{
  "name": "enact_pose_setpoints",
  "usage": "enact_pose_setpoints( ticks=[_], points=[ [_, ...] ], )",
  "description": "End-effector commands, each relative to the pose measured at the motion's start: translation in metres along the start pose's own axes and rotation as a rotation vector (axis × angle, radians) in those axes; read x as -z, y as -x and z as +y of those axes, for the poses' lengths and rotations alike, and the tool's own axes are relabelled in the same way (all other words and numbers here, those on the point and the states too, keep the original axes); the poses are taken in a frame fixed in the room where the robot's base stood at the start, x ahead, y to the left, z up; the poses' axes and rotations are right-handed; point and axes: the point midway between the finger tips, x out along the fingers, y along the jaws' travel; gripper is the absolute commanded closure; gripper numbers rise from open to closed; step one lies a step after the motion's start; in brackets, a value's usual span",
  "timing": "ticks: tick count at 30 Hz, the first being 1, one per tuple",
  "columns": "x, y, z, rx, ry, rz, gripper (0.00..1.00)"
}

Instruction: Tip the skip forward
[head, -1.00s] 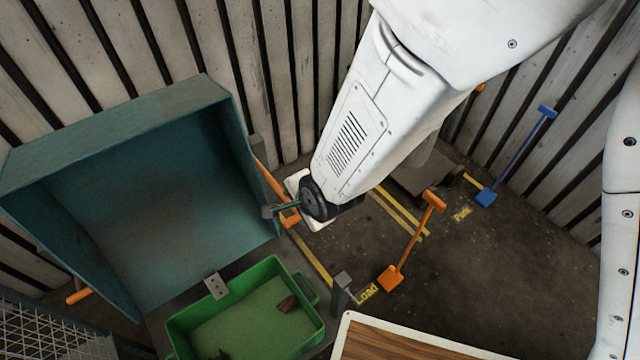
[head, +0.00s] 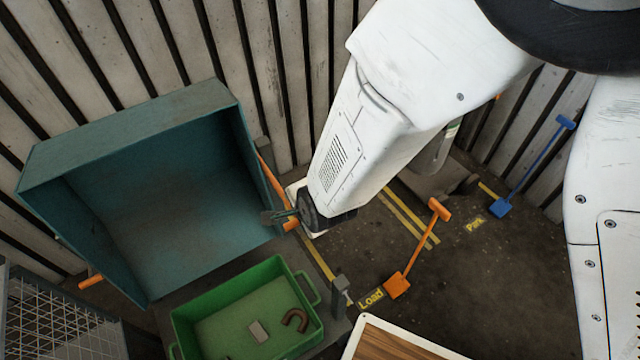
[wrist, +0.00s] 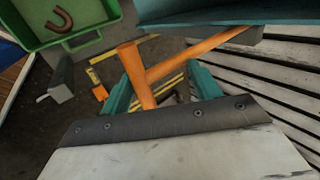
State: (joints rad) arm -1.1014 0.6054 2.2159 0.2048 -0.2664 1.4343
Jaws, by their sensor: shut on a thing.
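The skip (head: 150,190) is a teal open-topped box at the left of the head view, tilted so its open mouth faces the camera and the green tray. Its inside looks bare. An orange handle (wrist: 198,50) runs from the skip's side and ends in a crossbar. My gripper (wrist: 160,88) has its teal fingers around the handle's end and is shut on it. In the head view my gripper (head: 278,216) is beside the skip's right side. The green tray (head: 190,308) lies below the skip's lower edge and holds a brown U-shaped piece (head: 295,320) and a grey block (head: 258,331).
An orange shovel (head: 414,250) stands by a yellow "Load" marking (head: 371,299). A blue shovel (head: 535,165) leans by the slatted wall near "Park" (head: 474,224). A wire cage (head: 55,325) is at lower left. Floor right of the orange shovel is clear.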

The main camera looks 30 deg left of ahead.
Motion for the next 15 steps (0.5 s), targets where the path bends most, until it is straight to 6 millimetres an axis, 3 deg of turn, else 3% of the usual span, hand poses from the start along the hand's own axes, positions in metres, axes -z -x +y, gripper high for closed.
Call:
enact_pose_setpoints(
  ticks=[1, 15],
  points=[
    [0.0010, -0.0068, 0.0150, -0.037, -0.003, 0.002, 0.58],
    [-0.0035, -0.0148, 0.0160, -0.048, -0.003, 0.004, 0.57]
  ],
)
